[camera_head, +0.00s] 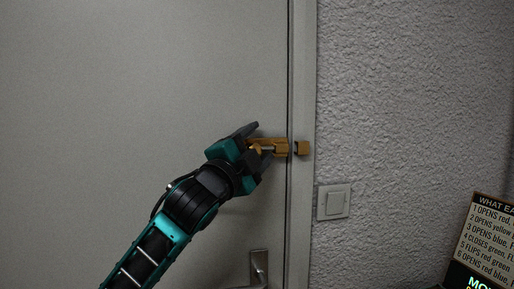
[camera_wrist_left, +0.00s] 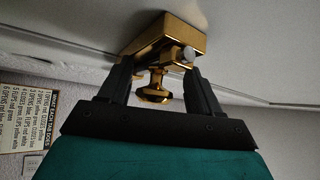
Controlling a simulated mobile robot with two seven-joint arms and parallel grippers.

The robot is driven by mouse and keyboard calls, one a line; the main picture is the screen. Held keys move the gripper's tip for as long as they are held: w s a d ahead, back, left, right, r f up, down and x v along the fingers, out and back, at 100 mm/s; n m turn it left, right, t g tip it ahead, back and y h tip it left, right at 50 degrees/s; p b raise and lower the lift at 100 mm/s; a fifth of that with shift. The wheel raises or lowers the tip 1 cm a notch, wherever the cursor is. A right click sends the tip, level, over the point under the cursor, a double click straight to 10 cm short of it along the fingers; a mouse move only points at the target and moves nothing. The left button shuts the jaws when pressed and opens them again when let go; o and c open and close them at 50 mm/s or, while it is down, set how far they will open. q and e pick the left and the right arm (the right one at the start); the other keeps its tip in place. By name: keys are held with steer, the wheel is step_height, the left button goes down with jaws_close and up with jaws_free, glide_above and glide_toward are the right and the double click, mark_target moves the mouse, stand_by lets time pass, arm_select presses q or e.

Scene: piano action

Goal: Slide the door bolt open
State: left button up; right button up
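The brass door bolt (camera_head: 281,147) is mounted near the right edge of the grey door, level with a small brass keeper (camera_head: 303,148) on the door frame. In the left wrist view the bolt (camera_wrist_left: 172,35) shows a silver rod end and a round brass knob (camera_wrist_left: 154,92) hanging from its body. My left gripper (camera_head: 257,149) is at the bolt, and its fingers are apart. In the wrist view the knob sits between the two fingers, with a gap to the right finger; contact with the left finger is unclear. My right gripper is out of view.
A door handle (camera_head: 259,266) sits below the bolt. A printed sign (camera_head: 490,235) stands at the lower right. The door surface around the gripper is clear.

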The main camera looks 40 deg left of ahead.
arm_select(q)
steer(key=shift+f, duration=0.1)
stand_by(0.3)
steer(key=shift+s+f, duration=0.2)
steer(key=shift+s, duration=0.1)
steer(key=b+v, duration=1.2)
steer(key=b, duration=0.2)
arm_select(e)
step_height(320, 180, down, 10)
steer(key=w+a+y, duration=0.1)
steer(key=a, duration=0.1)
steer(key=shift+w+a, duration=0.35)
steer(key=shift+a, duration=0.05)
arm_select(q)
steer(key=shift+s+d, duration=0.1)
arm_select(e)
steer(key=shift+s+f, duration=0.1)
